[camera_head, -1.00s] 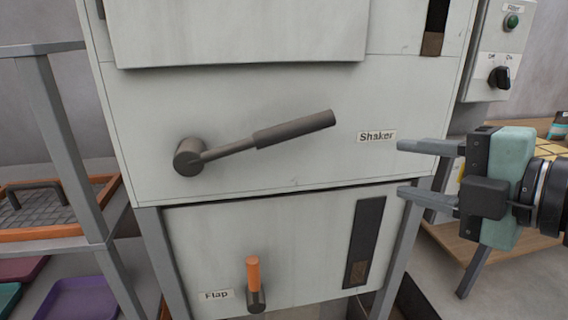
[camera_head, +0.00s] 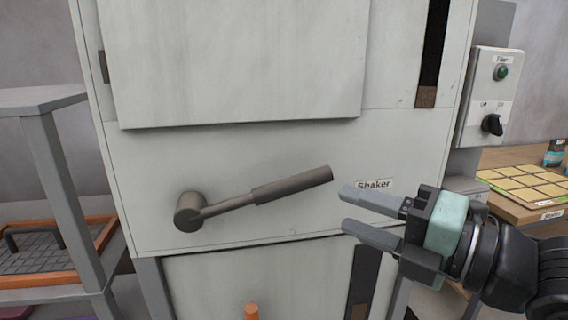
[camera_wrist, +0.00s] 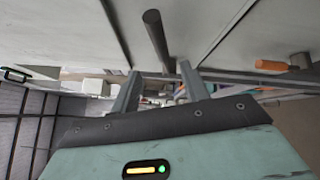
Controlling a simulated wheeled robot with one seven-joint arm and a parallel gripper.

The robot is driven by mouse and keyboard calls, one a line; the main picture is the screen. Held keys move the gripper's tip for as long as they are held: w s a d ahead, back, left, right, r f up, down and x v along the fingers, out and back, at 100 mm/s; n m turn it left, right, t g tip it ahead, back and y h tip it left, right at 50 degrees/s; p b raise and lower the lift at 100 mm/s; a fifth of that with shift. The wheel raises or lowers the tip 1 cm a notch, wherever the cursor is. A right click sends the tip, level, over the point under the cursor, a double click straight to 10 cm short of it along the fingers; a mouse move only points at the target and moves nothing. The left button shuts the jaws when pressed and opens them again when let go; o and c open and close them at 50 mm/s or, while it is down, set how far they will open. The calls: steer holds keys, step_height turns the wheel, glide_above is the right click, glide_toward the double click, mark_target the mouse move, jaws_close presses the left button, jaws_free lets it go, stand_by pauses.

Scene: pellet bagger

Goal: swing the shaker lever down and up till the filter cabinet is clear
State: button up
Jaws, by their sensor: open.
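The shaker lever (camera_head: 262,196) is a dark grey bar on the cabinet's front. It points right and slightly up from its round hub (camera_head: 189,212) to a thicker grip. The pale filter cabinet (camera_head: 200,150) has a Shaker label (camera_head: 373,185) right of the lever. My gripper (camera_head: 345,208) is open and empty, its fingertips just right of the lever's grip end and apart from it, partly over the label. In the wrist view the lever's grip (camera_wrist: 155,38) stands beyond and between the open fingers (camera_wrist: 158,78).
A tall dark window strip (camera_head: 437,40) with brown at its bottom is at the cabinet's upper right. A control box (camera_head: 492,95) with a green lamp and a black knob is further right. An orange flap handle (camera_head: 251,312) is below. A metal rack (camera_head: 50,100) stands at left.

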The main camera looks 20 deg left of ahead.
mark_target(293, 192)
steer(key=p+x, duration=0.5)
steer(key=x, duration=0.7)
steer(key=shift+w+a, duration=0.1)
steer(key=shift+a, duration=0.1)
steer(key=shift+f, duration=0.15)
jaws_close()
